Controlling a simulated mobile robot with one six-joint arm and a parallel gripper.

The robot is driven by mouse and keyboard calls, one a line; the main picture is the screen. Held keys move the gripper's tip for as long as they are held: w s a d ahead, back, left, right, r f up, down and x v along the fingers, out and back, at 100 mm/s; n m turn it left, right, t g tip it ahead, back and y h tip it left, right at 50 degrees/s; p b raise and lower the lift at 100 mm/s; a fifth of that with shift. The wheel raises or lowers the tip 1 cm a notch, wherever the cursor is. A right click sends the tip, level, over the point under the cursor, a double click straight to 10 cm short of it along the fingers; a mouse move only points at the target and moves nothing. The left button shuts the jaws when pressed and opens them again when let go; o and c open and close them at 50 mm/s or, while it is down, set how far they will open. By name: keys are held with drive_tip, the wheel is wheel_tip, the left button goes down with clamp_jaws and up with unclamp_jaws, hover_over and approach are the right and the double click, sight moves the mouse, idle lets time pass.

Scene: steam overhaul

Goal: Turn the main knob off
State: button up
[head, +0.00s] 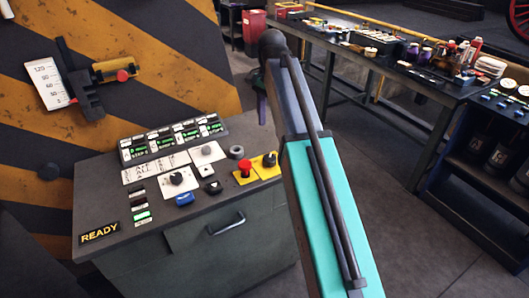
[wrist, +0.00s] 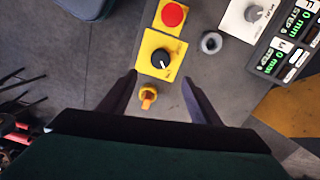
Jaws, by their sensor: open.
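The main knob (head: 269,160) is a black rotary knob on a yellow plate at the right end of the console top. In the wrist view the knob (wrist: 160,58) carries a short white pointer line. A red mushroom button (head: 246,169) is beside it, also on yellow; it also shows in the wrist view (wrist: 172,14). My gripper (wrist: 159,80) is open, with its two dark fingers apart and nothing held. The knob lies just past the fingertips in the wrist view. In the head view my gripper (head: 262,98) is above the console's far right, apart from the knob.
A small yellow-orange piece (wrist: 148,95) shows between the fingers. A grey ring (head: 236,152) is left of the knob. The console (head: 200,225) carries other knobs, displays and a READY sign (head: 100,233). A cluttered workbench (head: 400,70) stands at right. Floor between is clear.

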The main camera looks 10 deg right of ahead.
sight(269, 157)
drive_tip(key=shift+s+r, duration=0.1)
drive_tip(key=shift+a, duration=0.1)
drive_tip(key=shift+f+p, duration=1.2)
drive_tip(key=shift+f, duration=5.75)
drive_tip(key=c, duration=1.1)
